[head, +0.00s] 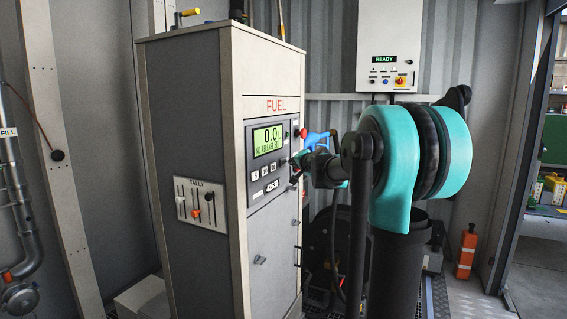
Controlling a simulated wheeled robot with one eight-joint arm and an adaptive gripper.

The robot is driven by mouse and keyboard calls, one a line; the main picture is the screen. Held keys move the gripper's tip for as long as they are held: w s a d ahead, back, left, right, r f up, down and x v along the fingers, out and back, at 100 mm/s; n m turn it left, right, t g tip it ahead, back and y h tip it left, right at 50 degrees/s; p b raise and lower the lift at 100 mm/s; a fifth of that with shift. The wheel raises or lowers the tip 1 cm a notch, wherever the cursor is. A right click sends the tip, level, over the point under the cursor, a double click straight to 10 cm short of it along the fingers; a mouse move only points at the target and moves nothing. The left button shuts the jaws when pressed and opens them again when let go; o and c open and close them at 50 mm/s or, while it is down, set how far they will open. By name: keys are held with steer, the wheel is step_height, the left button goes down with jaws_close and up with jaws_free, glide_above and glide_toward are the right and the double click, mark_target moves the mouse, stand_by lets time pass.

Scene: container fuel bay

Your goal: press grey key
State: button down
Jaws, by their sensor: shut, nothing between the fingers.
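The fuel dispenser (183,110) is a tall grey cabinet marked FUEL. Its dark control panel has a lit green display (267,139) reading 0.0 L, with a smaller line that seems to say NO RELEASE SET. Below it is a row of small keys (264,171) in grey tones; their labels are too small to read surely, and I cannot tell which is the grey key. My gripper (294,165) is shut and empty at the panel's right side, pointing left, right of the keys. Whether its tips touch the panel I cannot tell. It hides part of the panel's right edge.
A red button (303,133) and a blue nozzle (315,139) are close to my gripper. TALLY sliders (195,203) are on the cabinet's left face. A wall box (390,47) reading READY hangs behind. An orange canister (467,252) stands at right.

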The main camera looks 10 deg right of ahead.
steer(key=shift+d, duration=0.15)
steer(key=shift+s+d, duration=0.55)
steer(key=shift+d, duration=0.25)
steer(key=shift+s+d, duration=0.6)
steer(key=shift+d, duration=0.2)
steer(key=shift+s+d, duration=0.55)
steer(key=shift+d, duration=0.25)
steer(key=s+a+f+n+g+y, duration=0.1)
steer(key=s+a+f+n+g, duration=0.25)
steer(key=s+f, duration=0.5)
steer(key=s+a+f+n+g, duration=0.2)
steer(key=s+a+f, duration=0.3)
steer(key=s+f, duration=0.35)
steer(key=s+d+f+n+g+h, duration=0.2)
steer(key=s+f, duration=0.8)
steer(key=s, duration=0.2)
steer(key=s+d+f+n+g+h, duration=0.1)
steer(key=s+d+f+g+h, duration=0.1)
steer(key=s+f, duration=0.8)
steer(key=s+g, duration=0.1)
steer(key=s, duration=0.2)
steer(key=shift+n, duration=0.35)
steer(key=shift+s+f, duration=0.1)
